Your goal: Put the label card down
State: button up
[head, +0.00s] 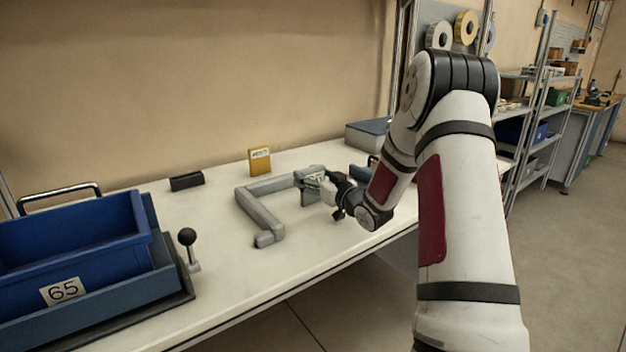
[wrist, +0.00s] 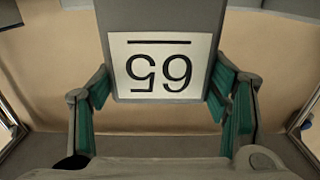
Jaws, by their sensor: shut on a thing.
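The label card (wrist: 160,25) is a grey plate with a white label that reads 65, upside down in the wrist view. My gripper (wrist: 165,105) is shut on it, with green finger pads at its left and right edges. In the head view, my gripper (head: 330,190) is low over the white table, at the right end of a grey angular frame. The card (head: 309,196) shows there as a small grey piece in front of the fingers, partly hidden. I cannot tell whether its lower edge touches the table or the frame.
The grey frame (head: 262,218) lies mid-table. A yellow block (head: 259,162) and a black block (head: 187,181) stand behind it. A blue bin (head: 75,235) labelled 65 and a black-knobbed lever (head: 188,238) are at left. A grey-blue box (head: 368,134) is at back right. The front table (head: 300,262) is clear.

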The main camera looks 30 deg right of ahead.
jog(key=shift+f, duration=0.2)
jog(key=o, duration=1.2)
